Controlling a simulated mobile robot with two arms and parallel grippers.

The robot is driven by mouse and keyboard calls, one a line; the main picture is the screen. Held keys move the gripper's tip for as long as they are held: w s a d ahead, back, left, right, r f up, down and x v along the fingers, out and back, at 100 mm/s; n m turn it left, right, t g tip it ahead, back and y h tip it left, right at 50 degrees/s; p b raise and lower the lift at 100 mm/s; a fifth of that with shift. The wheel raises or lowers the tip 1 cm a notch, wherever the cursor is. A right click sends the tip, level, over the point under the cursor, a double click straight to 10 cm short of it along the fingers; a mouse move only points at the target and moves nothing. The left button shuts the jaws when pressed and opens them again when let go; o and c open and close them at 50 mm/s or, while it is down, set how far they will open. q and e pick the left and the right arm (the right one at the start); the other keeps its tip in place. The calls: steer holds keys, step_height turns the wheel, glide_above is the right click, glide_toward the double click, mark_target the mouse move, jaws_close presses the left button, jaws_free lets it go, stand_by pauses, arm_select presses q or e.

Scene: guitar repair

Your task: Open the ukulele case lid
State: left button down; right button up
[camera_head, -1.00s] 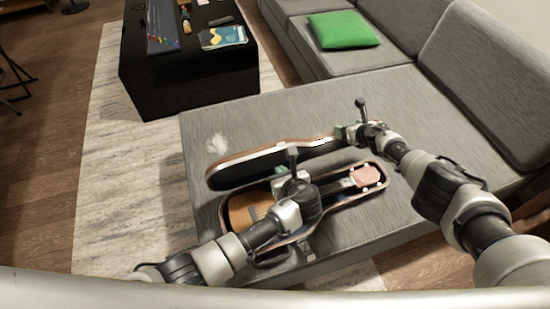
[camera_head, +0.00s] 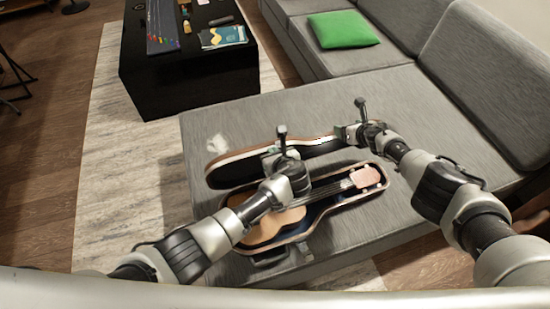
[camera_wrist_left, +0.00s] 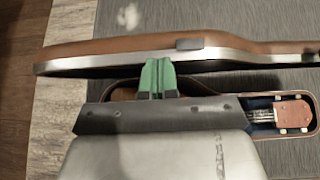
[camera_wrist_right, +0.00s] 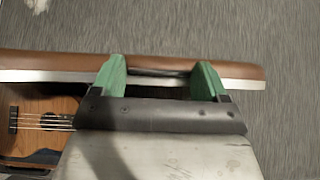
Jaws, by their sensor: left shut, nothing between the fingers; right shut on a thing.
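The ukulele case lid (camera_head: 228,170) stands raised on the far side of the case base (camera_head: 385,184), with its dark inside facing me. Its brown shell and pale rim show in the left wrist view (camera_wrist_left: 100,55) and the right wrist view (camera_wrist_right: 40,68). The ukulele (camera_head: 262,228) lies in the base, partly hidden by my left arm. My left gripper (camera_head: 268,158) is shut and empty, its green fingertips (camera_wrist_left: 158,78) together at the lid's rim; contact is unclear. My right gripper (camera_head: 341,133) is shut on the lid's narrow end, its fingers (camera_wrist_right: 160,78) spread around it.
The case lies on a grey sofa seat (camera_head: 230,118), with bare cushion behind and to the right. A green pillow (camera_head: 343,29) lies farther back. A black table (camera_head: 190,80) with small items stands at the back left.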

steer(key=o, duration=1.3)
steer(key=shift+s+a+f, duration=0.25)
steer(key=shift+f, duration=0.1)
steer(key=shift+d+r, duration=0.1)
steer(key=shift+r, duration=0.05)
